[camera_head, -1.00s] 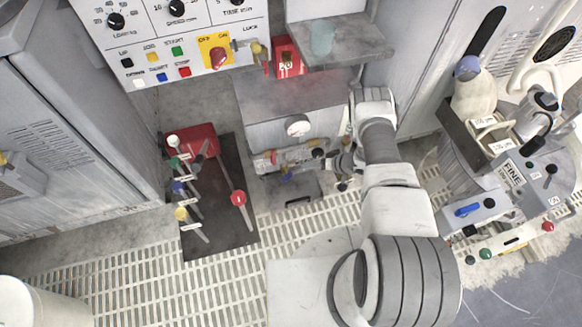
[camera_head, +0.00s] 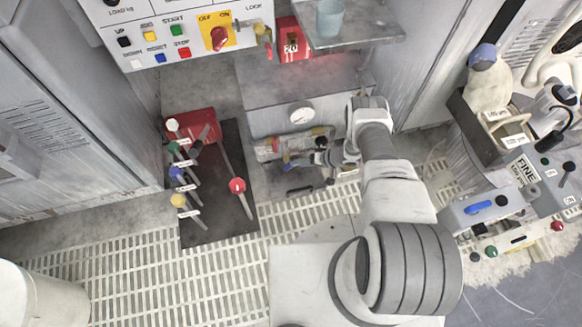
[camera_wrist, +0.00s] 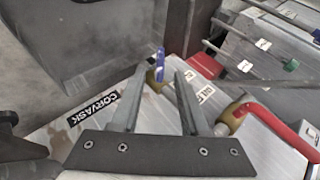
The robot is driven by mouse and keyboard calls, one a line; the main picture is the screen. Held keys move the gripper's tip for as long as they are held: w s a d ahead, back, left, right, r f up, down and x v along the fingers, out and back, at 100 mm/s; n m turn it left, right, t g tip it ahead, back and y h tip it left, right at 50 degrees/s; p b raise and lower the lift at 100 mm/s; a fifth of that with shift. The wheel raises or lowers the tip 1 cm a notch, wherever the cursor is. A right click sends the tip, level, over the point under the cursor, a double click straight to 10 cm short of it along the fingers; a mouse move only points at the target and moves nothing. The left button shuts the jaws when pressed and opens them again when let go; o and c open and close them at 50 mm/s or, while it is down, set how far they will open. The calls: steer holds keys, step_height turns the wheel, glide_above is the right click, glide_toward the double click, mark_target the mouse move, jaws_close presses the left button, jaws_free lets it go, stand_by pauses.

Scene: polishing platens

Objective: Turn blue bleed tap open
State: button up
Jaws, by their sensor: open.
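The blue bleed tap (camera_wrist: 160,66) is a small blue handle standing upright on a brass fitting in the wrist view. It also shows as a small blue spot (camera_head: 288,167) on the pipework under the gauge in the head view. My gripper (camera_wrist: 160,74) is open, its two grey fingers pointing at the tap. The handle appears between the fingertips in the picture; I cannot tell whether it is truly between them or just beyond. In the head view my gripper (camera_head: 306,160) is beside the pipework, at its right, partly hidden by my wrist.
A red-handled valve (camera_wrist: 270,118) lies close to the right finger. A red manifold with coloured levers (camera_head: 190,130) stands on a dark plate at left. A grey shelf with a cup (camera_head: 350,33) overhangs above.

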mark_target(289, 166)
steer(key=b+x, duration=0.1)
steer(key=x, duration=0.4)
steer(key=shift+w+a+f, duration=0.1)
steer(key=shift+a, duration=0.05)
jaws_close()
